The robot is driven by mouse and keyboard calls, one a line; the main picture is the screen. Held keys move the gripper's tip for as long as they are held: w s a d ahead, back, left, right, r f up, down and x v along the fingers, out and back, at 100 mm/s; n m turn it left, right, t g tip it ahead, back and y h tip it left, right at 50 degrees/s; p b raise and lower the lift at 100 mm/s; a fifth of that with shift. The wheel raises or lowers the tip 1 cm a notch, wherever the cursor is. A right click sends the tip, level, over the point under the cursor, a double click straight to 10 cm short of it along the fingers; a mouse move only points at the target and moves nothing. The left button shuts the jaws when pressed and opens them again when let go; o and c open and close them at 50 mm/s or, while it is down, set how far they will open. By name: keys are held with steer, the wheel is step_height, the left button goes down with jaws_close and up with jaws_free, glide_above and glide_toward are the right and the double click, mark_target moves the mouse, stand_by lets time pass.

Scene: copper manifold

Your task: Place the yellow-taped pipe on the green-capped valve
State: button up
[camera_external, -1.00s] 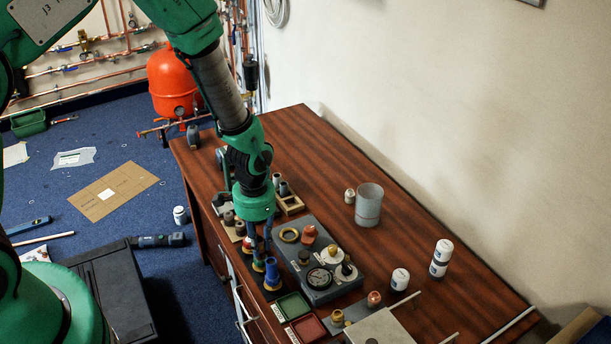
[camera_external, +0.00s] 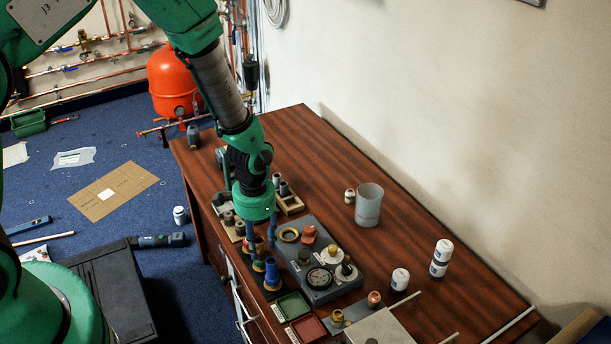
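My gripper (camera_external: 262,239) points straight down over the near left part of the wooden table. Its two dark blue fingers stand apart, with a gap between the tips. A small reddish piece shows between and behind the fingers, too small to identify. I cannot tell which piece is the yellow-taped pipe. No green cap on a valve can be made out; it may be hidden by the gripper or too small.
A grey panel (camera_external: 325,292) with a gauge and several fittings lies right of the gripper. A green tray (camera_external: 292,306) and a red tray (camera_external: 309,328) lie in front. A grey cup (camera_external: 369,205) and white bottles (camera_external: 439,263) stand farther right. The table's back is clear.

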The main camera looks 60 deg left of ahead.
step_height(320, 180, up, 12)
steer(key=p, duration=0.1)
stand_by(0.5)
stand_by(0.7)
step_height(320, 180, up, 14)
steer(key=t, duration=0.1)
glide_above(259, 240)
steer(key=d, duration=0.4)
steer(key=s+d+r+m+t, duration=0.1)
steer(key=s+d+r, duration=0.1)
steer(key=r, duration=0.4)
steer(key=s+d+r+t, duration=0.1)
steer(key=s+d+r, duration=0.15)
steer(key=r, duration=0.35)
steer(key=s+d+r+t, duration=0.1)
steer(key=s+d+r, duration=0.2)
steer(key=s+r, duration=0.2)
steer(key=s+d+r, duration=0.3)
steer(key=s+r, duration=0.2)
steer(key=s, duration=0.2)
steer(key=s+d+r+m+t, duration=0.1)
steer(key=s+d+r, duration=0.2)
steer(key=s+r, duration=0.3)
steer(key=shift+s+t, duration=0.3)
steer(key=shift+s, duration=0.15)
